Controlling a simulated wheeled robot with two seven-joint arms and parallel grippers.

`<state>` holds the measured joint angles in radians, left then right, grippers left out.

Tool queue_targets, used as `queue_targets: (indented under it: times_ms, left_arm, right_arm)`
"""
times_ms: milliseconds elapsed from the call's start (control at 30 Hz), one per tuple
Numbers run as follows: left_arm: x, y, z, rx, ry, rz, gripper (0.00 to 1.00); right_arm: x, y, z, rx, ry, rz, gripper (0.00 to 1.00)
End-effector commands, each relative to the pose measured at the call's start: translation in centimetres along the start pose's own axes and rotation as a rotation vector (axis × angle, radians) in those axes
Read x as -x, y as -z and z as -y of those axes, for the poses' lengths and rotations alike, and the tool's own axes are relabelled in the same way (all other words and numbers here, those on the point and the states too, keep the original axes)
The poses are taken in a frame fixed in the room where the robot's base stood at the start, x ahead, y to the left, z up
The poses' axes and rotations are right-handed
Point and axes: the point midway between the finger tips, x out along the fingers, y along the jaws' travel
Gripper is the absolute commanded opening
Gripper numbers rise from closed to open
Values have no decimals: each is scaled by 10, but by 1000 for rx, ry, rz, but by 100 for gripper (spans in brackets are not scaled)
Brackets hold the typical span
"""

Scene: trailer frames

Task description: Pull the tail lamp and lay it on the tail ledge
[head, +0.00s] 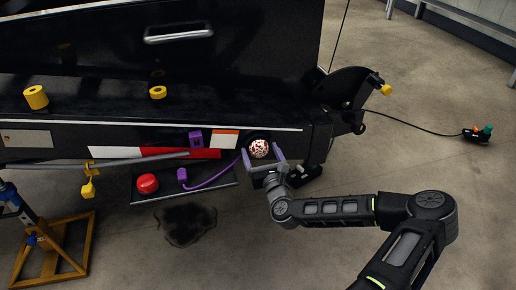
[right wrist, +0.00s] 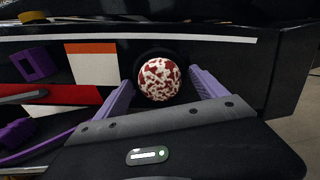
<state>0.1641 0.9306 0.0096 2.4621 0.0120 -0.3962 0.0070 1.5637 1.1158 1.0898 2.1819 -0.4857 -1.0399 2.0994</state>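The tail lamp (head: 259,149), a round lens mottled red and white, sits in a dark round recess at the right end of the trailer's rear face. It also shows in the right wrist view (right wrist: 158,79). My right gripper (head: 264,156) is open, with its purple fingers on either side of the lamp. In the right wrist view (right wrist: 160,88) a gap shows between each finger and the lens. A dark narrow ledge (head: 150,198) hangs below the rear face, left of the gripper. My left gripper is out of view.
A red round object (head: 147,183) and a purple plug (head: 182,175) with a purple cable are on the ledge. A purple block (head: 196,138) is on the rear face. Yellow rolls (head: 36,97) stand above.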

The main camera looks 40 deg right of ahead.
Motion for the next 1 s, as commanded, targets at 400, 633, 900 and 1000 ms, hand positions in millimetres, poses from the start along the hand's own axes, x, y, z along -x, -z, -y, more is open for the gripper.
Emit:
queue_targets:
  times_ms: [400, 633, 900, 1000]
  left_arm:
    - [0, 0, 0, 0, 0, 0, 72]
    - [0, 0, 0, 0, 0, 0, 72]
    - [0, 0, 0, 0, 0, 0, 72]
    - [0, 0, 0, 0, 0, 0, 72]
  right_arm:
    - [0, 0, 0, 0, 0, 0, 47]
    - [0, 0, 0, -1, 0, 0, 28]
    - [0, 0, 0, -1, 0, 0, 6]
    - [0, 0, 0, -1, 0, 0, 0]
